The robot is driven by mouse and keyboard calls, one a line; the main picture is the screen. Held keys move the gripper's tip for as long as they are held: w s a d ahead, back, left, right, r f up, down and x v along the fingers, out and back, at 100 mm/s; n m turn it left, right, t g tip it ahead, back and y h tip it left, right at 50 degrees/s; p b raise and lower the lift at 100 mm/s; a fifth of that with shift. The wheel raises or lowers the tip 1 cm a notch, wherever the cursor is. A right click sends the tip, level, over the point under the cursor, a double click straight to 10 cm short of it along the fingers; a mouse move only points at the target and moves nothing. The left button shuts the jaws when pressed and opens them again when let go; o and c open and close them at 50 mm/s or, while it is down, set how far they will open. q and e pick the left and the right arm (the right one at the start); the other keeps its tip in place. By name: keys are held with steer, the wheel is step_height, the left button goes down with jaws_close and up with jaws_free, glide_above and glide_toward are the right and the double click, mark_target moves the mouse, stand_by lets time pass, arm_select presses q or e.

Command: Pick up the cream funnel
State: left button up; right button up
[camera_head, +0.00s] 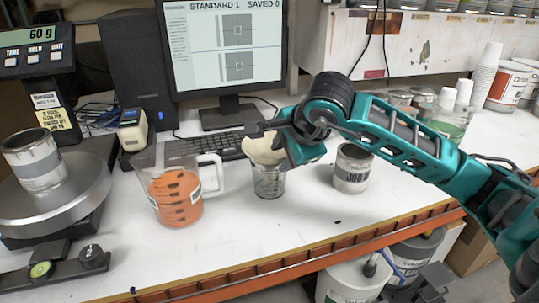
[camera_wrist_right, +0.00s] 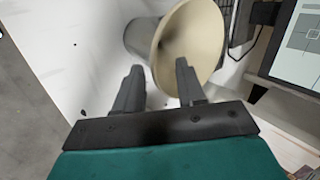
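The two fingers are apart with nothing clearly held. The right fingertip overlaps the funnel's rim in the picture; I cannot tell whether they touch. My left gripper is not in view.
A measuring jug (camera_head: 175,186) with orange liquid stands left of the cup. A labelled can (camera_head: 352,169) stands to its right. A keyboard (camera_head: 190,149) and monitor (camera_head: 224,45) are behind. A scale with a can (camera_head: 35,159) is at left. The table's front centre is mostly clear.

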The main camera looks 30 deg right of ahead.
steer(key=shift+c, duration=0.3)
steer(key=shift+c, duration=1.4)
jaws_close()
